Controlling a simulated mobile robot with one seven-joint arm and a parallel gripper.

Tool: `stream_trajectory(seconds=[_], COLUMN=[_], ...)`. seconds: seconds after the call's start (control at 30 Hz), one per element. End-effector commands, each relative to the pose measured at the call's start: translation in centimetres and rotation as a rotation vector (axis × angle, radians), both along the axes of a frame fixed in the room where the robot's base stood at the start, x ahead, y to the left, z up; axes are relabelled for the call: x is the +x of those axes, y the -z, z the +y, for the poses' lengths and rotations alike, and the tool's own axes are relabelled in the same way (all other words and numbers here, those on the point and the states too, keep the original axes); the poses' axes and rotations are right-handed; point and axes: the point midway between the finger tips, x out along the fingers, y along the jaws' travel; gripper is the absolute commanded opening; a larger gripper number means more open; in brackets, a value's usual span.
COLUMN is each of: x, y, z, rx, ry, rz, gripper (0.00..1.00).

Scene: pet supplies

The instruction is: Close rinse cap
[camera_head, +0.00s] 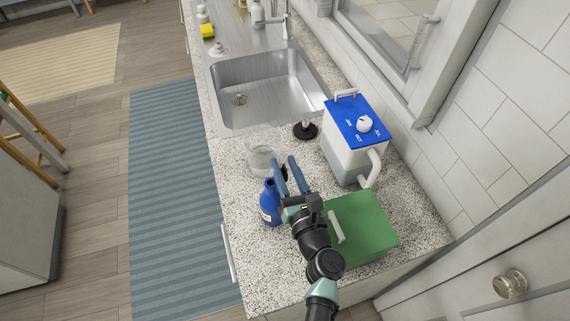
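A dark blue bottle (270,206) with a pale label stands upright on the speckled counter, just left of my gripper. Its narrow neck points up. I cannot tell whether a cap sits on it or is open. My gripper (283,161) has two blue fingers held apart, pointing toward the sink, to the upper right of the bottle. A small dark thing shows between the fingers, too small to identify. I see nothing clearly held. A white container with a blue lid (348,112) and a white knob stands to the right, with a pale tube at its side.
A green box (366,232) with a pale strip lies partly behind my arm. A clear bowl (261,157) stands beyond the bottle, near the sink (262,92). A black round-based object (306,131) stands by the sink. The tiled wall (505,160) bounds the right side.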

Motion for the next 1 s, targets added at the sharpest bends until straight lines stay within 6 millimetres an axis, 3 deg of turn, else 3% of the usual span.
stream_trajectory(seconds=[0.3, 0.5, 1.0], x=[0.21, 0.19, 0.15], y=[-0.01, -0.02, 0.02], z=[0.1, 0.09, 0.18], rx=[0.0, 0.0, -0.018], ry=[0.0, -0.001, -0.001], rz=[0.0, 0.0, -0.007], gripper=[0.34, 0.0, 0.0])
